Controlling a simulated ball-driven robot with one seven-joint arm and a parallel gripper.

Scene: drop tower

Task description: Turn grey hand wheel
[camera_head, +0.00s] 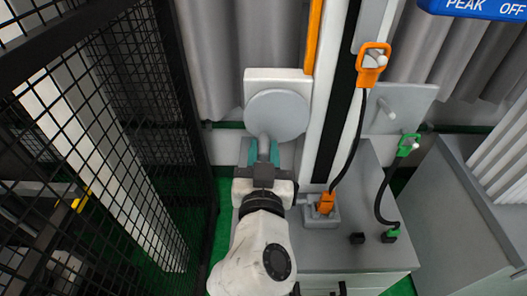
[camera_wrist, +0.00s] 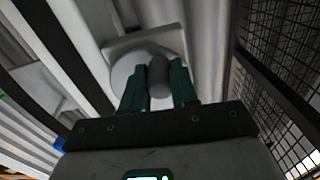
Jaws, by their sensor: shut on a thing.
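The grey hand wheel (camera_head: 277,113) is a round disc on a white square plate (camera_head: 262,80) beside the white column. A grey crank handle (camera_wrist: 158,76) sticks out from the wheel's lower part. My gripper (camera_head: 263,153) has teal fingers and is at the bottom edge of the wheel, shut on the handle. In the wrist view the fingers (camera_wrist: 159,85) stand on either side of the handle, with the wheel (camera_wrist: 128,75) behind them. In the head view my fingers hide part of the handle.
A black mesh fence (camera_head: 100,130) stands close on the left. On the right is a grey cabinet (camera_head: 350,225) with an orange plug (camera_head: 326,203), a green plug (camera_head: 391,234) and black cables. An orange connector (camera_head: 372,65) and a green connector (camera_head: 408,145) hang above.

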